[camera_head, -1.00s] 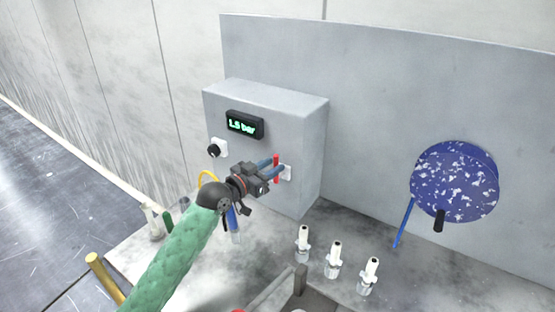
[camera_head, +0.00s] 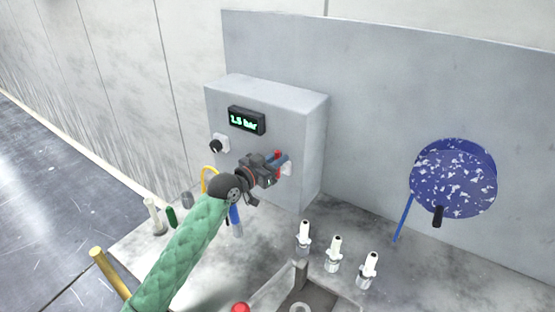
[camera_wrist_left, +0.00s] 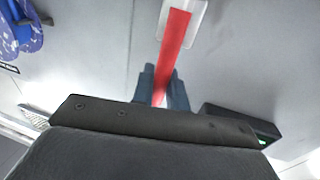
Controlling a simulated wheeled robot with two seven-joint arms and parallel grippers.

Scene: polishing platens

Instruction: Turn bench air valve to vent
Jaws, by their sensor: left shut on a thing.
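The red valve handle (camera_head: 277,154) sticks out from a white plate (camera_head: 287,168) on the front of the grey box (camera_head: 312,140). My left gripper (camera_head: 282,161) is shut on the handle, with its blue fingers hiding part of it. In the left wrist view the red handle (camera_wrist_left: 174,42) runs from the white plate (camera_wrist_left: 196,14) down between the blue fingertips (camera_wrist_left: 163,88). The display (camera_head: 246,121) on the box reads 1.5 bar. My right gripper is not in view.
A dark round knob (camera_head: 216,146) sits left of the valve. Several white-topped fittings, one of them here (camera_head: 304,236), stand on the bench right of my arm. A blue speckled disc (camera_head: 453,180) is at the grey back panel (camera_head: 370,100). Small bottles (camera_head: 155,216) stand left of my arm.

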